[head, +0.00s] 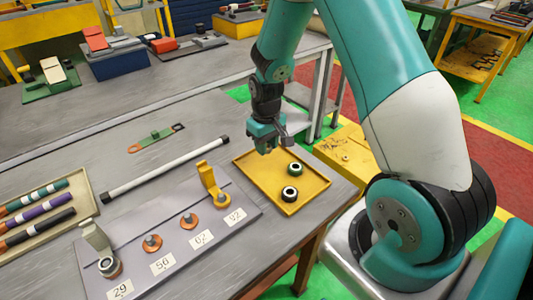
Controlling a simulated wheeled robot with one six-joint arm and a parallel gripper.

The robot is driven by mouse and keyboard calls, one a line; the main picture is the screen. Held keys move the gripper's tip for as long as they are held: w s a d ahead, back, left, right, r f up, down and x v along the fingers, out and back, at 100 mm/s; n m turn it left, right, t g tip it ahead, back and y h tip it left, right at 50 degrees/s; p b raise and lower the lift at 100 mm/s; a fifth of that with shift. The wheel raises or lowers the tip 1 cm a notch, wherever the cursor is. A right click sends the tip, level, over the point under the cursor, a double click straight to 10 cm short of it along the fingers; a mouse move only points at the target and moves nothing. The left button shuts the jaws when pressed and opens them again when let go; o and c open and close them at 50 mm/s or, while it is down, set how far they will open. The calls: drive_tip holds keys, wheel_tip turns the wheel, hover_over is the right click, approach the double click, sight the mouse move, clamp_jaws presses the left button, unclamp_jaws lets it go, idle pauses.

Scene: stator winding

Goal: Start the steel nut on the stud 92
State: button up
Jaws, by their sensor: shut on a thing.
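The plate (180,243) carries a row of copper-coloured studs over the labels 29, 56, 62 and 92. The stud 92 (222,199) is at the right end, beside an upright yellow bracket (207,178). My gripper (267,147) points down over the far left part of the yellow tray (262,184), up and to the right of the stud 92. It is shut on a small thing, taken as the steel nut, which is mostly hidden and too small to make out. Two ring-shaped nuts, one green-edged (296,169) and one dark (290,194), lie in the tray.
A grey bracket (95,236) and a metal ring (110,267) stand at the 29 end. A long white bar (166,169) lies behind the plate. A tray of coloured rods (85,190) is at left. The table between plate and yellow tray is clear.

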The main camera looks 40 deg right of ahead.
drive_tip(key=shift+r+p, duration=1.85)
drive_tip(key=shift+r, duration=0.7)
